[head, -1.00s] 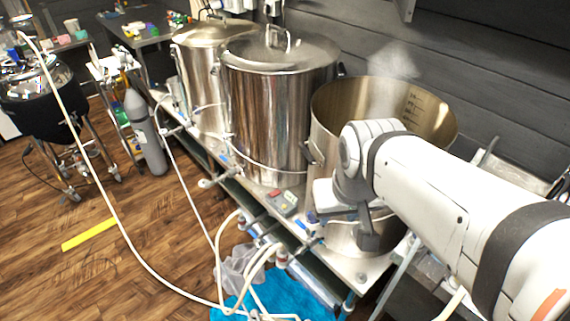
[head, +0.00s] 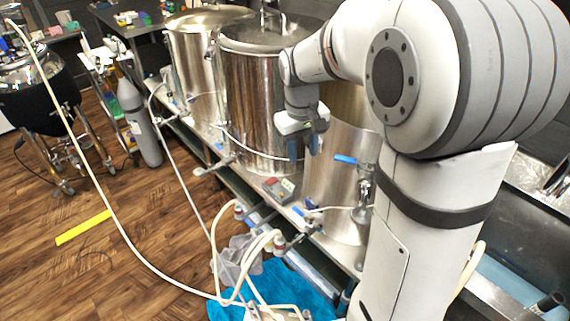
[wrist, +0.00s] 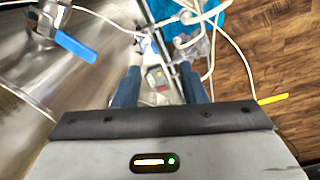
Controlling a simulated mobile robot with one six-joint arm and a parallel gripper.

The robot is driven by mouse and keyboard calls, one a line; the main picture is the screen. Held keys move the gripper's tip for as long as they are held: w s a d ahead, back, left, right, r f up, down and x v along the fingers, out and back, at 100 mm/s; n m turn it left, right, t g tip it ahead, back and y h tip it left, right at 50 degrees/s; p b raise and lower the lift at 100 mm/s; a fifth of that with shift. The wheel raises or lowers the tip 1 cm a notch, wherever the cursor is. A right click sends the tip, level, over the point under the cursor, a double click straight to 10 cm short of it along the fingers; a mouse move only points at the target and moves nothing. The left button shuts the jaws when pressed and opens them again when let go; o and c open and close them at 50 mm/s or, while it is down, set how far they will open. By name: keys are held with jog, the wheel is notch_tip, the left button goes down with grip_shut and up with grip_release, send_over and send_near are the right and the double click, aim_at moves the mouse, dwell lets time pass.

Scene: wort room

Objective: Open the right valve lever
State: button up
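The right valve lever is a blue handle (head: 345,158) on a metal valve at the front of the right, open kettle (head: 335,195). In the head view it points left, roughly level. The blue lever also shows at the upper left of the wrist view (wrist: 75,47), outside the fingers. My gripper (head: 304,152) is in front of the kettles, left of the lever and apart from it. In the wrist view its two blue fingers (wrist: 160,78) are spread with nothing held between them. My arm covers part of the right kettle.
Two lidded steel kettles (head: 255,100) stand left of the right kettle. A small red-and-grey box (head: 279,188) sits on the stand below my gripper. Pale hoses (head: 135,257) loop over the stand and wooden floor. A grey gas cylinder (head: 138,125) stands at left.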

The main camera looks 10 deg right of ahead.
jog(key=w+a+f+n+g+b, duration=0.1)
jog(key=w+f+g+b, duration=0.1)
jog(key=w+f, duration=0.8)
jog(key=n+g+h+b, duration=0.2)
jog(key=b, duration=0.3)
send_over(297, 209)
jog(key=w+a, duration=0.2)
jog(key=w, duration=0.1)
notch_tip(297, 209, down, 21)
jog(key=shift+n, duration=0.3)
jog(key=p+x, duration=0.1)
jog(key=x, duration=0.6)
jog(key=shift+w+f, duration=0.1)
jog(key=shift+f, duration=0.5)
jog(key=shift+c, duration=0.5)
grip_shut()
